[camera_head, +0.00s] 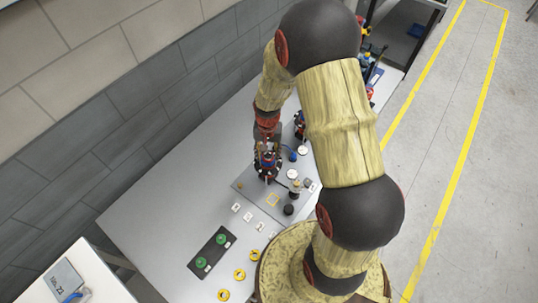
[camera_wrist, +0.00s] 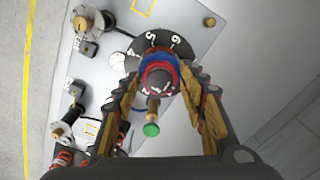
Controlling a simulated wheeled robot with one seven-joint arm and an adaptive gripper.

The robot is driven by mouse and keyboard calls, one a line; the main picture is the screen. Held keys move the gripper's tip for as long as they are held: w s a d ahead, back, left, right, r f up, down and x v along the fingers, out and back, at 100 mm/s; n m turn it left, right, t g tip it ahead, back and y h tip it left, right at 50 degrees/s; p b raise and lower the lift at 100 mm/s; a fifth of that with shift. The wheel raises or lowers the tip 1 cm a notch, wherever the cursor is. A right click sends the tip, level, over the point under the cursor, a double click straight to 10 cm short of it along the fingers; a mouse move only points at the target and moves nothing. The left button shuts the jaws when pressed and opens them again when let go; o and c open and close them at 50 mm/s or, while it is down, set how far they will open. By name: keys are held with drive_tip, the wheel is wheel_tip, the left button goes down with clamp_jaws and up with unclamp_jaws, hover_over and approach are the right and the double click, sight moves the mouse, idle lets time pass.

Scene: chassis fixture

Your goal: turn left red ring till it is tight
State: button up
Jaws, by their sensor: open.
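In the wrist view a red ring (camera_wrist: 150,70) sits around a dark round post, with a blue band (camera_wrist: 157,60) next to it and a black numbered dial (camera_wrist: 172,43) behind. My gripper (camera_wrist: 168,88) is open, with one finger on each side of the post. I cannot tell whether the fingers touch the ring. In the head view my gripper (camera_head: 267,153) is over the grey plate on the table, and hides much of this fixture. Whether this is the left ring is not clear from the wrist view alone.
A brass stem with a green knob (camera_wrist: 151,130) stands close between my fingers. Other brass and black posts (camera_wrist: 88,22) are on the plate. The table (camera_head: 150,215) bears a black box with green buttons (camera_head: 211,250) and yellow rings (camera_head: 239,274). A brick wall runs behind.

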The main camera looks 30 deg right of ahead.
drive_tip(key=n, duration=0.4)
drive_tip(key=n+b, duration=0.1)
drive_tip(key=n, duration=0.7)
drive_tip(key=n, duration=0.4)
drive_tip(key=shift+n+b, duration=0.3)
drive_tip(key=shift+b, duration=0.05)
drive_tip(key=shift+c, duration=1)
drive_tip(key=c, duration=0.7)
drive_tip(key=shift+c, duration=0.2)
